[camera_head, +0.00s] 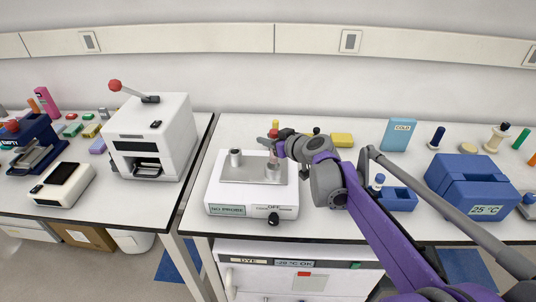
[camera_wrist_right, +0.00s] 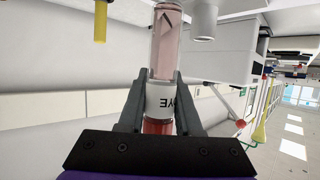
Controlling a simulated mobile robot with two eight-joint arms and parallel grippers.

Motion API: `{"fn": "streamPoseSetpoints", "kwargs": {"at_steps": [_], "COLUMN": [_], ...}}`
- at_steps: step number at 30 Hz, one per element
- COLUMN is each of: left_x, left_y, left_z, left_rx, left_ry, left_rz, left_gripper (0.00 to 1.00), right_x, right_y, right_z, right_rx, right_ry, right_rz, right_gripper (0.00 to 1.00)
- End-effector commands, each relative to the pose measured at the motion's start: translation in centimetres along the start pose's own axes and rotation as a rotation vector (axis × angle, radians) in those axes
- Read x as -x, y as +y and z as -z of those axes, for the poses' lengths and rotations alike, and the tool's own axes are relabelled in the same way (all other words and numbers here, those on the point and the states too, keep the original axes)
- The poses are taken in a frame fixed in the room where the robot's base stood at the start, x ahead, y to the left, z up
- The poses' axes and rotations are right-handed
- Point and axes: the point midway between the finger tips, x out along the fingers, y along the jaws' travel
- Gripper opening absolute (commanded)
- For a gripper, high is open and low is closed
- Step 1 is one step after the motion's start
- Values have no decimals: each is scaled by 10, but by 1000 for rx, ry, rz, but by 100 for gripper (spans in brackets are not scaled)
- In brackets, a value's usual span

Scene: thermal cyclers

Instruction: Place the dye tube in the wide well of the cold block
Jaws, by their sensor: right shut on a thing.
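My right gripper (camera_head: 275,146) is shut on the dye tube (camera_head: 273,134), which has a red cap, a white lettered band and a clear pinkish body. In the right wrist view the fingers hold the tube (camera_wrist_right: 165,50) around its white band. I cannot tell whether the tube's end touches or enters the cylinder. My left gripper is not in view.
A white lever press (camera_head: 152,135) stands on the left bench, across a gap. Small yellow items lie behind the gripper.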

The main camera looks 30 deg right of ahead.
Motion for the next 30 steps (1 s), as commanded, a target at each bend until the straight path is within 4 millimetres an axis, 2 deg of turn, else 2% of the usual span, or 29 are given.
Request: {"fn": "streamPoseSetpoints", "kwargs": {"at_steps": [5, 12, 21, 22, 27, 30], "left_x": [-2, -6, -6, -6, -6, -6], "left_y": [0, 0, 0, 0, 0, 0], "left_z": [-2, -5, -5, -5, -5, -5], "left_rx": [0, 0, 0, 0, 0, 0], "left_ry": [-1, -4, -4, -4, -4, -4], "left_rz": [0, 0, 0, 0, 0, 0], "left_gripper": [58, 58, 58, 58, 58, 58], "right_x": [-6, -17, -18, -18, -18, -18], "right_y": [0, 0, 0, 0, 0, 0], "right_z": [-13, -41, -42, -43, -42, -42], "right_rx": [0, 0, 0, 0, 0, 0], "right_ry": [0, 0, 0, 0, 0, 0], "right_rz": [0, 0, 0, 0, 0, 0], "right_gripper": [0, 0, 0, 35, 63, 63]}}
